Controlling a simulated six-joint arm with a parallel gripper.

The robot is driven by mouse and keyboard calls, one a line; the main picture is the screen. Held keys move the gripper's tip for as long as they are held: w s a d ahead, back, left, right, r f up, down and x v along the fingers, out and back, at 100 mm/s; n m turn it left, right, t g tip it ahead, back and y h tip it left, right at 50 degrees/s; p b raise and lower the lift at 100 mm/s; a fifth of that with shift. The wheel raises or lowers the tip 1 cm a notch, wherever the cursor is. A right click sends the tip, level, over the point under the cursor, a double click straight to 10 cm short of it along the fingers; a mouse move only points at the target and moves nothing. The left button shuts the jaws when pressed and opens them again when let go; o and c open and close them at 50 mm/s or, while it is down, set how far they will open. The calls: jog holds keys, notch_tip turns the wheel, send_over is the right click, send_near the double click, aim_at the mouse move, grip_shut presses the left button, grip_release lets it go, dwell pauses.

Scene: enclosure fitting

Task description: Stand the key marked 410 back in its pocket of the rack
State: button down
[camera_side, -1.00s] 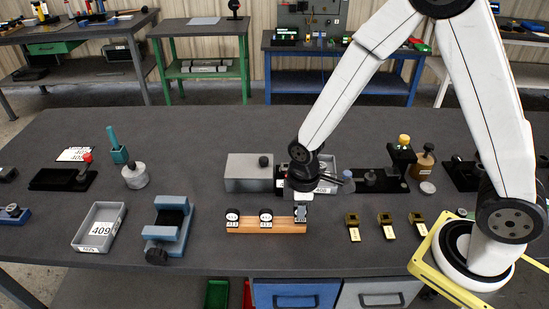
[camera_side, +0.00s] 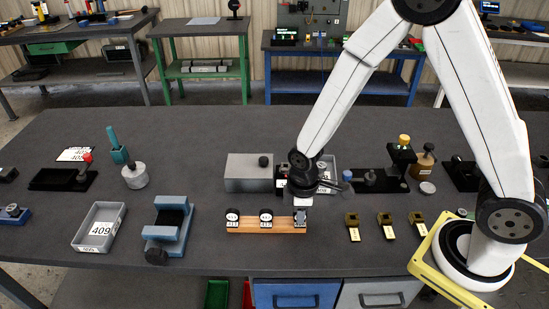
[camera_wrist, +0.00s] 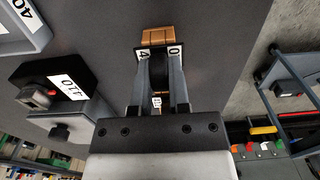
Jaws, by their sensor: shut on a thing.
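The orange wooden rack (camera_side: 266,226) lies near the front of the bench, and part of it shows at the top of the wrist view (camera_wrist: 158,36). Two black keys with round white-faced heads, a left one (camera_side: 232,217) and a middle one (camera_side: 266,217), stand in it; their labels are too small to read surely. My gripper (camera_side: 300,219) is at the rack's right end. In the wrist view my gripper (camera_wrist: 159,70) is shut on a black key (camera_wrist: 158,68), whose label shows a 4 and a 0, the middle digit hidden. Its lower end and seating are hidden.
A grey block (camera_side: 248,172) and a grey tray (camera_side: 327,179) stand behind the rack. Several brass pieces (camera_side: 385,225) lie to the right. A blue clamp-like fixture (camera_side: 168,228) and a tray marked 409 (camera_side: 100,227) stand left. The bench before the rack is clear.

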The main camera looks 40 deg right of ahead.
jog(key=c, duration=0.5)
grip_release()
jog(key=shift+r, duration=0.1)
jog(key=shift+r, duration=3.85)
jog(key=shift+s+d+r+m+t, duration=0.5)
jog(key=shift+s+d+m, duration=0.5)
jog(key=shift+m, duration=0.5)
jog(key=shift+s+d+r+m+t, duration=0.35)
jog(key=shift+s+d+r+m, duration=0.3)
jog(key=shift+d+m, duration=0.75)
jog(key=shift+s+d+r+m+t, duration=0.5)
jog(key=shift+s+d+m, duration=0.45)
jog(key=shift+m, duration=0.65)
